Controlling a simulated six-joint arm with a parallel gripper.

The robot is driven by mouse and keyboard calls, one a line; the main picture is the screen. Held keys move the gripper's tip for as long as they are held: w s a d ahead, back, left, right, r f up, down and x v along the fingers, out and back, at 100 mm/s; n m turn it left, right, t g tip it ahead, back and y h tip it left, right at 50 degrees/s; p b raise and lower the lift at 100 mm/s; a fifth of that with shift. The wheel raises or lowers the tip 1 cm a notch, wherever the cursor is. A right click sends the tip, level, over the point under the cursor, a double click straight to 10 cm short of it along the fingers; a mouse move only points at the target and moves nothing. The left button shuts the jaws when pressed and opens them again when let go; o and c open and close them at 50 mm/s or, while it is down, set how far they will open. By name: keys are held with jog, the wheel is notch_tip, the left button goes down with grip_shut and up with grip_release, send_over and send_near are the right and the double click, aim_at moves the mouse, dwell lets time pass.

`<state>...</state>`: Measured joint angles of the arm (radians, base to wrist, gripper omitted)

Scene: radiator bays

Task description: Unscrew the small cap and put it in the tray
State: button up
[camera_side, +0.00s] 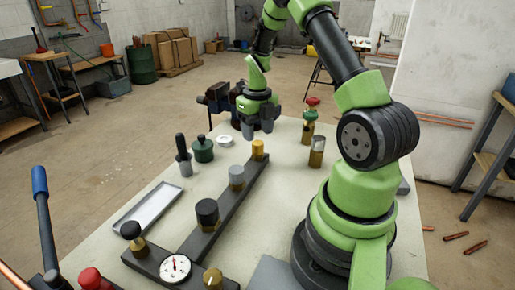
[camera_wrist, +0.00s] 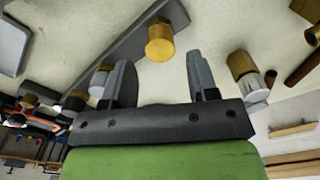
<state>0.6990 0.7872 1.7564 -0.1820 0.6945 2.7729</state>
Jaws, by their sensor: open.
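Several caps stand on a dark T-shaped bar (camera_side: 232,205). The smallest-looking one is a brass cap (camera_side: 258,148) at the bar's far end; in the wrist view the brass cap (camera_wrist: 160,44) shows beyond the fingertips. Nearer on the bar are a grey cap (camera_side: 236,174) and a wider black cap (camera_side: 207,211). My gripper (camera_side: 257,128) is open and empty, beyond the brass cap and apart from it. In the wrist view its two fingers (camera_wrist: 161,75) stand wide apart. The shallow grey tray (camera_side: 148,208) lies empty left of the bar.
A black-handled fitting (camera_side: 183,155), green jar (camera_side: 203,149) and white ring (camera_side: 224,140) stand left of my gripper. Brass fittings (camera_side: 317,152) stand to the right. A gauge (camera_side: 175,267) and red knob (camera_side: 90,278) are in front. Tabletop between bar and tray is clear.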

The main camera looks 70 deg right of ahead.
aim_at(258, 142)
jog(key=shift+f, duration=2.25)
jog(key=shift+c, duration=0.3)
